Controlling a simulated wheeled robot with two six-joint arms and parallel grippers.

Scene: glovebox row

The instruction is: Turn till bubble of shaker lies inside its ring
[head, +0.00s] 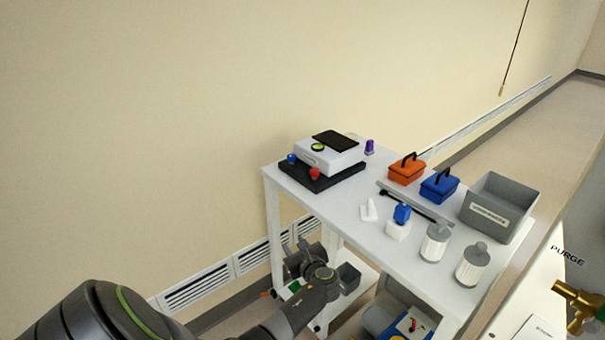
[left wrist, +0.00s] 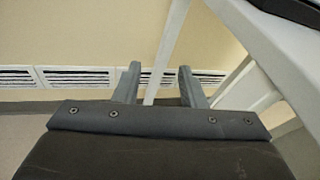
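The shaker (head: 328,157) is a white box on a black base, standing at the far left corner of the white table. A round yellow-green bubble level (head: 318,147) sits on its top; the bubble's place in the ring is too small to tell. A blue knob (head: 291,158) and a red knob (head: 314,173) are at the base's front corners. My left gripper (head: 306,260) is below the tabletop, left of the table's front edge, apart from the shaker. In the left wrist view its two fingers (left wrist: 158,85) are spread with nothing between them. My right gripper is not in view.
The white table (head: 345,205) also holds an orange box (head: 406,171), a blue box (head: 439,187), a grey bin (head: 499,206) and two white canisters (head: 434,243). The table's edge and legs are close to my left gripper. A brass valve (head: 578,304) is at right.

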